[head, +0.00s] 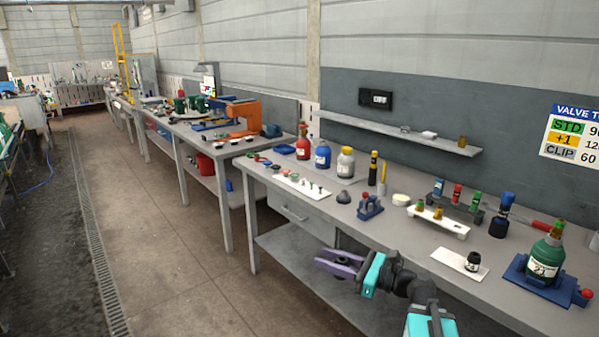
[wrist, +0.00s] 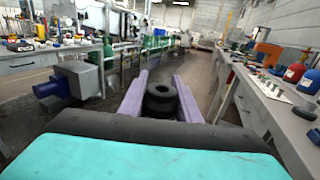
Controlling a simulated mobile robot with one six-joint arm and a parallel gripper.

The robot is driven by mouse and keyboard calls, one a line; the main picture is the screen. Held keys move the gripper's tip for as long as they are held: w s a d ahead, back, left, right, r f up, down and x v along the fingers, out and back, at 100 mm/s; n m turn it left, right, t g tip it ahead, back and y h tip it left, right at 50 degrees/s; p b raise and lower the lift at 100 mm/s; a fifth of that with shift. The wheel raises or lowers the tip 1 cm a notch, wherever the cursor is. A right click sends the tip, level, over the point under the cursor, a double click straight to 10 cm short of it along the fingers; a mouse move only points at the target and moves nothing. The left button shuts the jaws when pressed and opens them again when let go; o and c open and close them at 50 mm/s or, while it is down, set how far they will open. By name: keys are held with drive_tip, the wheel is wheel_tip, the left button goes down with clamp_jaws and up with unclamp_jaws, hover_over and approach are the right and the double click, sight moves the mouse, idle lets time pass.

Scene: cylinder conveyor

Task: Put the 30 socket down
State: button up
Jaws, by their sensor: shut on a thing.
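My gripper (head: 325,258) has purple fingers and hangs in front of the bench's front edge, over the lower shelf side. In the wrist view my gripper (wrist: 159,78) is shut on a black ring-shaped socket (wrist: 161,101), held between the two fingers with its round opening facing up. No size mark can be read on it. A second dark socket-like piece (head: 473,261) with a pale label stands on a white pad (head: 449,259) on the bench; its number is too small to read.
The grey bench (head: 398,246) holds a white tray of small parts (head: 301,186), a blue fixture (head: 370,207), a white rack (head: 438,222) and a green cylinder (head: 545,257) in a blue cradle. Bare bench top shows left of the white pad. The aisle floor (head: 165,230) is clear.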

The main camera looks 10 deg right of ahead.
wheel_tip(320, 180, down, 8)
idle(0.5)
drive_tip(key=shift+a, duration=0.1)
